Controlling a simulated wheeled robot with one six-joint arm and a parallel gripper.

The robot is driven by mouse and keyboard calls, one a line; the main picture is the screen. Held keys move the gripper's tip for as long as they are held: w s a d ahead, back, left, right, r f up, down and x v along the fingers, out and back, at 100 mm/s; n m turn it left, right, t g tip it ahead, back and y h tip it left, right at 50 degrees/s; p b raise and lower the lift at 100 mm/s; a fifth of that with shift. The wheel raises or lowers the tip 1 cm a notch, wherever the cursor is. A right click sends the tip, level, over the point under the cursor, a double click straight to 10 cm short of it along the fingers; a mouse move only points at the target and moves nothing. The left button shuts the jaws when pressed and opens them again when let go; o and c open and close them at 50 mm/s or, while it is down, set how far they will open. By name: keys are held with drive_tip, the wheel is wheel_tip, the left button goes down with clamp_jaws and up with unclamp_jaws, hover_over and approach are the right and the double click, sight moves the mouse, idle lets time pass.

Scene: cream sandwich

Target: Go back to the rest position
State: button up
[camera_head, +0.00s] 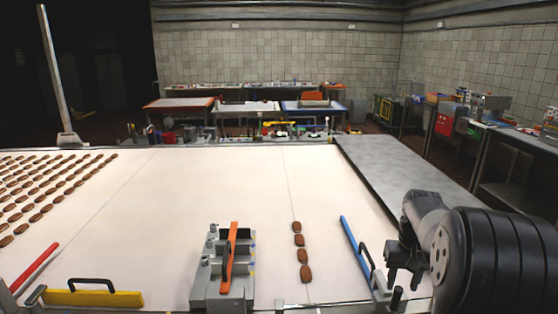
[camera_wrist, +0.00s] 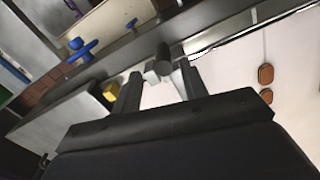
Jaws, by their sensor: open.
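My gripper (camera_head: 404,276) is at the right front of the head view, over the edge of the white table. Its fingers point down and stand apart, with nothing between them. In the wrist view my gripper (camera_wrist: 158,88) shows two spread dark fingers. A short column of brown oval biscuits (camera_head: 302,255) lies on the white table (camera_head: 170,200) to the left of the gripper. Two biscuits (camera_wrist: 266,74) also show at the right of the wrist view, apart from the fingers.
A grey fixture with an orange handle (camera_head: 228,258) stands at the front middle. A blue bar (camera_head: 352,240) is just left of my gripper. Yellow (camera_head: 110,298) and red (camera_head: 35,268) bars lie front left. Rows of biscuits (camera_head: 48,190) fill the left. A grey surface (camera_head: 400,165) adjoins behind right.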

sight(399, 295)
wheel_tip(399, 295, down, 5)
drive_tip(key=shift+f, duration=0.1)
drive_tip(key=shift+a, duration=0.4)
drive_tip(key=shift+a, duration=0.15)
